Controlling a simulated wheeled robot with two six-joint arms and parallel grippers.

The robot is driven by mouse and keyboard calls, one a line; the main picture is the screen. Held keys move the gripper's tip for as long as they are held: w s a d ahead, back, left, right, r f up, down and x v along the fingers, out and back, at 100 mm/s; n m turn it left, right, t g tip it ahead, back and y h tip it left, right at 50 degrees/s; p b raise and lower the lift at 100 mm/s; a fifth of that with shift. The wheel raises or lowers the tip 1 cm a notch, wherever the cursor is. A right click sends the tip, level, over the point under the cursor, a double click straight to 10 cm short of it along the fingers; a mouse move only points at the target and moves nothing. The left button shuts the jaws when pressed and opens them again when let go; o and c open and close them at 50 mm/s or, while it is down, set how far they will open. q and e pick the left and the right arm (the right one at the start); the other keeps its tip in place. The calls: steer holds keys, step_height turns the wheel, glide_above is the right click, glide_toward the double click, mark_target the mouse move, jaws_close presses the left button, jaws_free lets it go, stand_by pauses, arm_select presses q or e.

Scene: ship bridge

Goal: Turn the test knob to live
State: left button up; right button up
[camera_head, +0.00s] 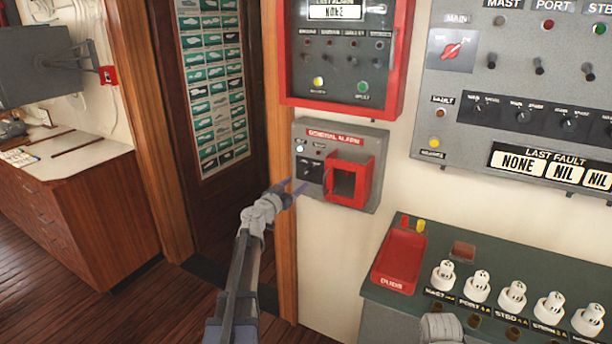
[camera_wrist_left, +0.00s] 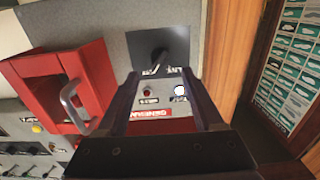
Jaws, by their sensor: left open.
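The test knob is a black knob on a dark square plate (camera_head: 312,168) on the left of the grey general alarm panel (camera_head: 375,148). In the left wrist view, turned over, the knob (camera_wrist_left: 157,57) shows just beyond my fingertips, between their lines. My left gripper (camera_head: 295,185) is open and empty, reaching up to the panel's lower left. In the left wrist view its two dark fingers (camera_wrist_left: 160,78) flank a small red light and a lit white lamp. I cannot tell whether they touch anything. The knob's plate lettering is too small to read.
A red framed box (camera_head: 368,185) juts out right of the knob; its metal handle (camera_wrist_left: 75,102) shows in the left wrist view. A red-framed alarm panel (camera_head: 398,75) hangs above. A console (camera_head: 385,300) with white fuses stands lower right. A wooden door post (camera_head: 282,120) is left.

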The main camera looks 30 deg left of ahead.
mark_target(305, 175)
arm_select(q)
steer(key=w, duration=0.7)
steer(key=shift+w+d, duration=0.1)
steer(key=shift+w, duration=0.15)
jaws_close()
stand_by(0.3)
